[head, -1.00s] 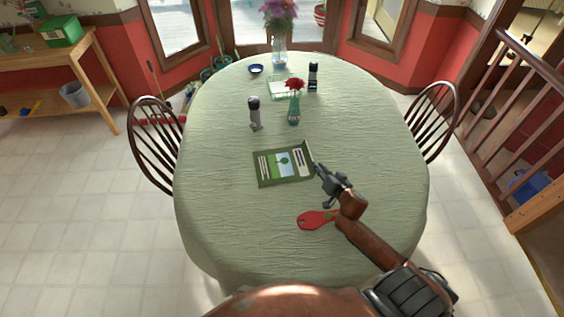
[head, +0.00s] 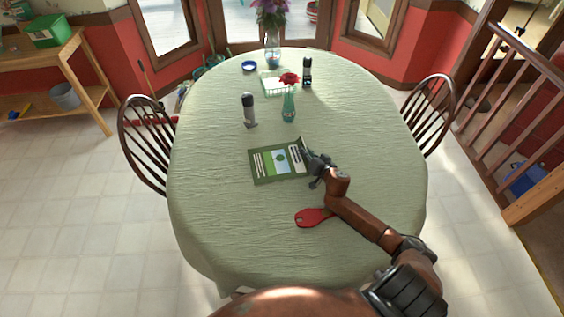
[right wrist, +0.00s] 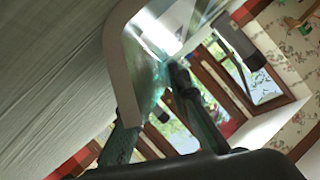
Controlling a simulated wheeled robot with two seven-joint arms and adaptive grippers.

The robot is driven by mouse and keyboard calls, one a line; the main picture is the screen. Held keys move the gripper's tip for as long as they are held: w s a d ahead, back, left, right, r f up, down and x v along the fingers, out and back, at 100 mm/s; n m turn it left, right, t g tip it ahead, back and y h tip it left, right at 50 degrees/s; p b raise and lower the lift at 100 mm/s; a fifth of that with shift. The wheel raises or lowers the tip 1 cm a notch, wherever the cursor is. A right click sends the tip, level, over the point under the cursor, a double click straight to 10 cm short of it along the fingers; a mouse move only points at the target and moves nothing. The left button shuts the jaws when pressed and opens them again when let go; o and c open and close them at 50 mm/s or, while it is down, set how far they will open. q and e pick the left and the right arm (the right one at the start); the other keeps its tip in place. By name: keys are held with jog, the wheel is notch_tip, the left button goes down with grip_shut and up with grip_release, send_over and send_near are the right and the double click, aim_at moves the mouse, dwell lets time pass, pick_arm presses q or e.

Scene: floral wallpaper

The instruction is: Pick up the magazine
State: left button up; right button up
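The magazine (head: 277,163) lies on the green-clothed table, its green cover up with a pale picture. Its right edge looks curled up beside my right gripper (head: 312,167). In the right wrist view a glossy page of the magazine (right wrist: 142,65), with a pale curved edge, reaches in between the fingers of the right gripper (right wrist: 150,100). These fingers stand apart, with a gap between them. The page hides the tip of one finger, and I cannot tell whether it touches. My left gripper is out of view.
A red paddle-like object (head: 312,217) lies below my right forearm. A grey-and-black shaker (head: 249,110), a red flower in a glass vase (head: 289,105) and a dark grinder (head: 307,72) stand farther back. The left part of the table (head: 205,190) is clear.

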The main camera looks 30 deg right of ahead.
grip_shut()
jog(key=shift+r, duration=0.1)
dwell(0.4)
